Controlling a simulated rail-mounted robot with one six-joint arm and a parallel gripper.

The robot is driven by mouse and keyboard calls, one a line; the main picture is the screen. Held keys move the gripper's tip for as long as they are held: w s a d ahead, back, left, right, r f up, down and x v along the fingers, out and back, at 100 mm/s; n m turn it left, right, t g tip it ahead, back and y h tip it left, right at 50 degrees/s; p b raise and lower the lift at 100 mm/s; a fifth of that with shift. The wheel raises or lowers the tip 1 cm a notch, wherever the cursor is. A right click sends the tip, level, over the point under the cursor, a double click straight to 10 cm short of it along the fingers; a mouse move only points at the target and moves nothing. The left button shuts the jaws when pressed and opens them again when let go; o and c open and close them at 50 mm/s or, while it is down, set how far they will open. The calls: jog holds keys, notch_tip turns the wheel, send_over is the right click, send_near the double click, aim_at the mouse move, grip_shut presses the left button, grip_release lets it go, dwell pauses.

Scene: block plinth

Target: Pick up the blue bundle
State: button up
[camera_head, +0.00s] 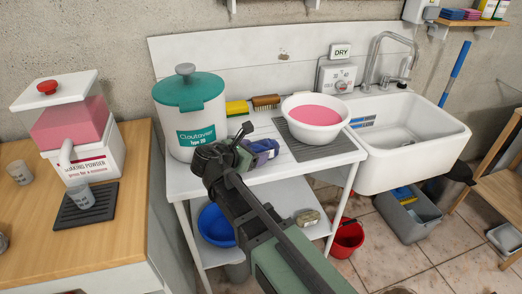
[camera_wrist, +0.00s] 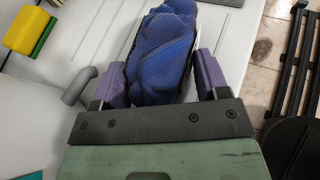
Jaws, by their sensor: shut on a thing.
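The blue bundle (camera_wrist: 160,55) is a dark blue, folded or rolled cloth. In the wrist view it sits between the two purple finger pads of my gripper (camera_wrist: 162,80), which is shut on it from both sides. In the head view my gripper (camera_head: 250,150) is over the front of the white table, and the bundle (camera_head: 266,146) shows as a small blue patch at its end. My arm hides part of it there. I cannot tell whether the bundle touches the table top.
A white tub with a teal lid (camera_head: 190,115) stands left of my gripper. A white bowl of pink liquid (camera_head: 315,112) stands to the right on a grey mat. A yellow-green sponge (camera_head: 237,108) and a brush (camera_head: 266,101) lie behind. A sink (camera_head: 410,130) is further right.

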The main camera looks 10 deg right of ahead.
aim_at(253, 145)
notch_tip(253, 145, up, 20)
jog(key=p, duration=2)
jog(key=shift+c, duration=0.2)
